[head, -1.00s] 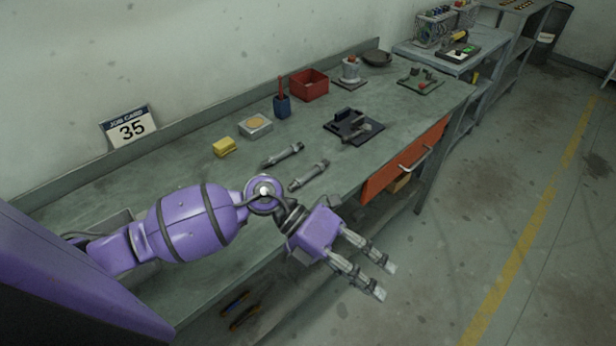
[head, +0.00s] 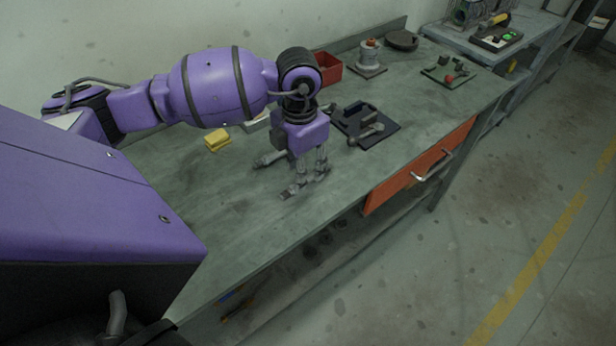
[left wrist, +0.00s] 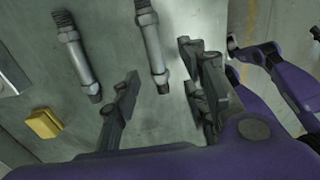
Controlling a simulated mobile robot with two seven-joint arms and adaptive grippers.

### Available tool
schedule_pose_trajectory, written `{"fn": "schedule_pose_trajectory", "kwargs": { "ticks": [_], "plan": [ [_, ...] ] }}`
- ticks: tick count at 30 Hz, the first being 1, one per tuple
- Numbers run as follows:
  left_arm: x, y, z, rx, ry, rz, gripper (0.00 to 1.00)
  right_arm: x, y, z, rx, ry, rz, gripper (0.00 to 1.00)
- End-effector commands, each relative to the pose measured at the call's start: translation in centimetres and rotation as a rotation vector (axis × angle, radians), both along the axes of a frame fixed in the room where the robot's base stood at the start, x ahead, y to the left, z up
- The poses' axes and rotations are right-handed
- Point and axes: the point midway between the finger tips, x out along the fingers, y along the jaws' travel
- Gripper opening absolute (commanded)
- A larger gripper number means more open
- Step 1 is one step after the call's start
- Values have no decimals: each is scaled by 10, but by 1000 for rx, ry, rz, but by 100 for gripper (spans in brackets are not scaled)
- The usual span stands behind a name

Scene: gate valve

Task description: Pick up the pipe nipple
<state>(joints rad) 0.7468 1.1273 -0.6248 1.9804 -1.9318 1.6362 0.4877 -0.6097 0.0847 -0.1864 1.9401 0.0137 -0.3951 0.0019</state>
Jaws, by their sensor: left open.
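Two grey metal rods with threaded ends lie side by side on the workbench (head: 215,220). I cannot tell for sure which is the pipe nipple. The nearer rod (head: 290,191) lies under my left gripper (head: 308,182) in the head view, partly hidden by its fingers. The farther rod (head: 268,159) is partly hidden behind the gripper. In the left wrist view, the nearer rod (left wrist: 152,45) lies between and beyond the open fingers (left wrist: 158,75), and the farther rod (left wrist: 77,55) is left of them. My left gripper points down, open and empty.
A yellow block (head: 216,139) lies left of the rods. A dark plate with a fixture (head: 368,130) is right of them. A red bin (head: 328,68) and a round flanged part (head: 370,58) stand behind. The bench's front edge is close to the nearer rod.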

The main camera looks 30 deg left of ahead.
Motion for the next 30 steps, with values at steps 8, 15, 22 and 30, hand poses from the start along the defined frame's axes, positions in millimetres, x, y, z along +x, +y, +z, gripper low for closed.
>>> {"fn": "schedule_pose_trajectory", "kwargs": {
  "ticks": [8,15,22,30],
  "plan": [
    [-1,3,-38,-2,-3,0,41,7,1,10,1,-18,5,40],
    [-1,4,-51,-1,-3,-2,41,12,1,12,-1,-26,13,40],
    [-1,4,-51,-1,-3,-1,28,12,1,11,-1,-23,13,40],
    [-1,4,-50,-1,-3,-1,0,10,2,11,0,-21,12,40]
  ]
}}
